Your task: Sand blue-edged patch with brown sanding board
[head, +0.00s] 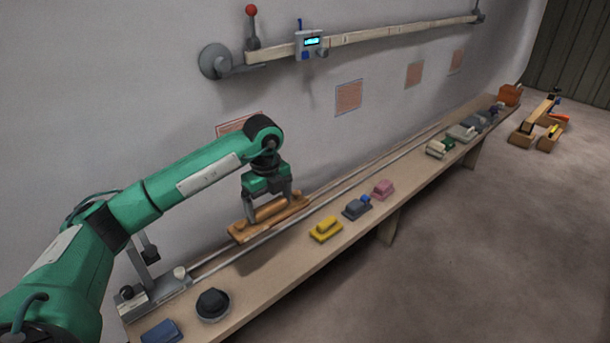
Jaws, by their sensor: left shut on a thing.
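The brown sanding board (297,204) is a long flat board with a rounded handle along its top. My left gripper (268,210) points down and is shut on the handle of this board. The board is at the wall side of the bench, by the metal rail; I cannot tell whether it rests there or is just clear of it. Several reddish patches are on the grey wall. One patch (349,97) has a bluish edge and is up and right of my left gripper. Another patch (238,124) is partly hidden behind my left arm. My right gripper is out of view.
The long bench (285,266) holds a yellow block (326,229), a blue-grey block (357,208), a pink block (382,189) and a dark round pad (212,304). A long beam (400,31) with a digital gauge (309,43) is on the wall above.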

